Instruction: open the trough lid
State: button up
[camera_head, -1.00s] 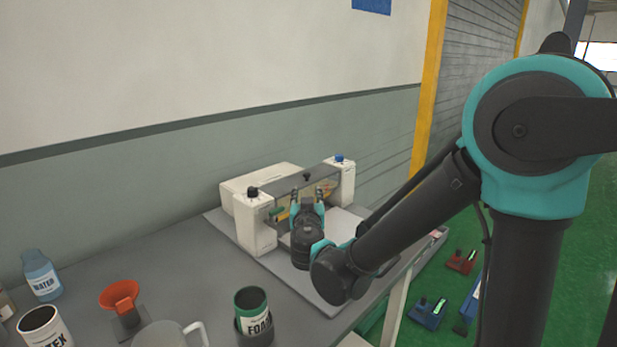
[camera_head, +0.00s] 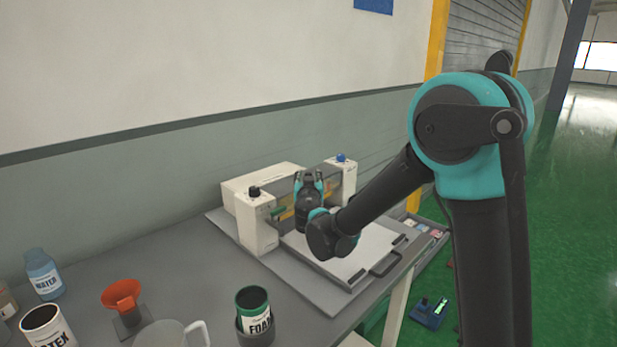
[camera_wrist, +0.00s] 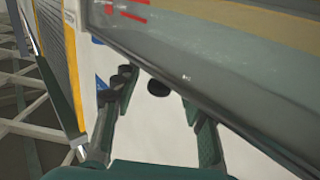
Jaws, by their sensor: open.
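The trough lid appears to be the grey, see-through panel (camera_head: 343,186) between the two white posts of the machine on the bench. In the head view my gripper (camera_head: 308,174) is in front of this panel and hides its middle. In the wrist view my gripper (camera_wrist: 158,98) has its two fingers spread apart with nothing held. A small dark knob (camera_wrist: 158,88) shows between the fingertips, close to the panel's edge. I cannot tell whether a finger touches it. The lid looks shut, but its exact angle is unclear.
The left white post (camera_head: 255,222) has a black knob and the right post (camera_head: 341,180) a blue one. A pale plate with a black handle (camera_head: 386,264) lies in front. A green cup (camera_head: 253,312), orange funnel (camera_head: 121,294) and water bottle (camera_head: 43,272) stand at the left.

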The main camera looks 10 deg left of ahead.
grip_shut()
jog(key=shift+r, duration=0.1)
dwell(0.4)
jog(key=shift+w+a+r+n+g+h, duration=0.15)
jog(key=shift+a+r+n+g+h, duration=0.15)
jog(key=shift+r+n+g, duration=0.3)
jog(key=shift+w+a+r+n+g+h, duration=0.1)
jog(key=shift+a+r+n+g+h, duration=0.15)
jog(key=shift+r+n+g, duration=0.3)
jog(key=a+r+n+g+h, duration=0.1)
jog(key=w+a+r+n+g+h, duration=0.1)
jog(key=shift+r+g, duration=0.1)
jog(key=shift+g, duration=0.25)
jog(key=a+n+g+h, duration=0.1)
jog(key=w+a+r+n+g+h, duration=0.1)
jog(key=shift+w+a+n+h, duration=0.25)
jog(key=shift+w+h, duration=0.05)
jog(key=shift+h, duration=0.05)
jog(key=shift+w+a+f+n+g+h, duration=0.1)
jog(key=shift+w+a+n+g+h, duration=0.45)
jog(key=shift+a+g+h, duration=0.3)
jog(key=shift+w+a+n+g+h, duration=0.4)
jog(key=shift+a+n+g+h, duration=0.25)
jog(key=shift+h, duration=0.4)
jog(key=shift+a, duration=0.1)
